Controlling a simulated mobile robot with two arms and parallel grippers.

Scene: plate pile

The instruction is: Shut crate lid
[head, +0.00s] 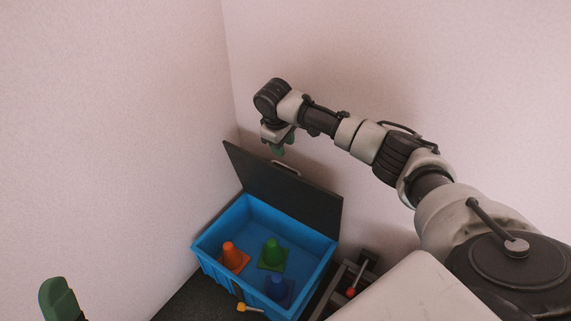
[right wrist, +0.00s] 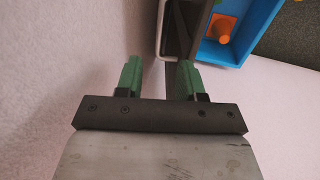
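The blue crate (head: 208,263) stands in the corner. Its dark lid (head: 300,195) is open, tilted up along the crate's back side, with a pale handle (head: 286,167) near its top edge. My right gripper (head: 278,150) is above and behind the lid's top edge, close to the handle. In the right wrist view its two green fingers (right wrist: 159,66) are spread with nothing between them, and the lid's handle (right wrist: 163,30) lies just ahead, apart from them. Only a green fingertip of my left gripper (head: 60,299) shows at the lower left; its opening is hidden.
An orange cone (head: 231,255), a green cone (head: 271,253) and a blue cone (head: 276,287) stand inside the crate. A yellow-headed tool (head: 249,308) is at its front. A grey tray (head: 327,298) with a red-tipped item is to the right. Walls are close behind and left.

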